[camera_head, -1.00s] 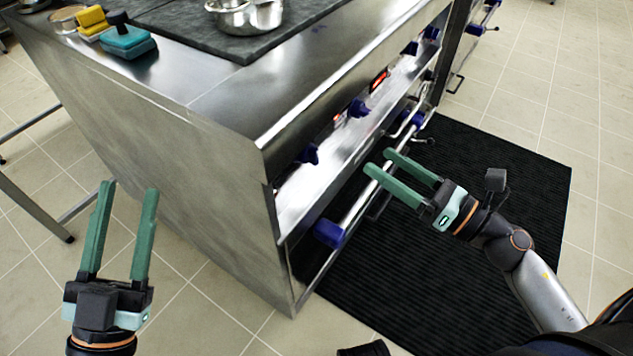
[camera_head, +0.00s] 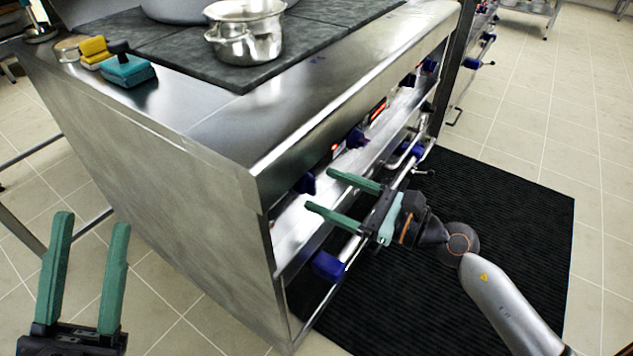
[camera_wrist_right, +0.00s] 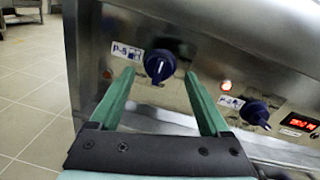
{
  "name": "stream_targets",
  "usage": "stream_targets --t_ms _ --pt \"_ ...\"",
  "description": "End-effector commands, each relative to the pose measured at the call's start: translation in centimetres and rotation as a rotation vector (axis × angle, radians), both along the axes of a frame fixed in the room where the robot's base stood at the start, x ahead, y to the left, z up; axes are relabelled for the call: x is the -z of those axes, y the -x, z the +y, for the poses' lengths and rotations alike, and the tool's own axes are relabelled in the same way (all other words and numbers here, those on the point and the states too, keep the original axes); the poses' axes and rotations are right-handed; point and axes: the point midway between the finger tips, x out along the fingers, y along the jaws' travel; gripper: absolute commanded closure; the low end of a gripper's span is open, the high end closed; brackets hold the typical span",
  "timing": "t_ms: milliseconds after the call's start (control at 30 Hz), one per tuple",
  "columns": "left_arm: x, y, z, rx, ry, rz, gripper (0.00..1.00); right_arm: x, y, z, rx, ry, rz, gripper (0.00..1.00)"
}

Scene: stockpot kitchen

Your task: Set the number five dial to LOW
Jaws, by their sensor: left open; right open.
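The number five dial is a dark blue knob (camera_wrist_right: 159,66) on the steel stove front, beside a label (camera_wrist_right: 126,51) reading P-5. A white line on the knob's face looks near upright; LOW cannot be read. In the head view this dial (camera_head: 306,183) is the nearest on the panel. My right gripper (camera_head: 319,190) is open, its green fingers pointing at the panel near the dial. In the wrist view its fingertips (camera_wrist_right: 159,75) appear either side of the knob, not visibly gripping it. My left gripper (camera_head: 92,221) is open and empty, left of the stove.
A second blue dial (camera_wrist_right: 255,112), a lit red lamp (camera_wrist_right: 226,86) and a red display (camera_wrist_right: 299,122) lie further along the panel. A steel pot (camera_head: 246,45) and sponges (camera_head: 127,71) sit on top.

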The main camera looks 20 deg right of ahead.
Motion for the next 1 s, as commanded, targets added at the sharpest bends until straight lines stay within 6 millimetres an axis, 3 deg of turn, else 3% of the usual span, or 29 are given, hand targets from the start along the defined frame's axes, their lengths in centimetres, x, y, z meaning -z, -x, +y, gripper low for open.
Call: stream_targets --t_ms 200,600,1000 --pt "-0.2 0.0 0.0 -0.002 -0.002 -0.003 0.53 -0.1 -1.8 1.6 0.0 -0.003 0.0 0.2" --pt "-0.3 0.0 0.0 -0.004 -0.002 -0.003 0.53 0.0 -2.2 2.0 -0.001 -0.001 0.001 0.2" --pt "-0.2 0.0 0.1 -0.005 -0.001 -0.002 0.53 0.0 -2.2 2.0 -0.001 -0.001 0.001 0.65"
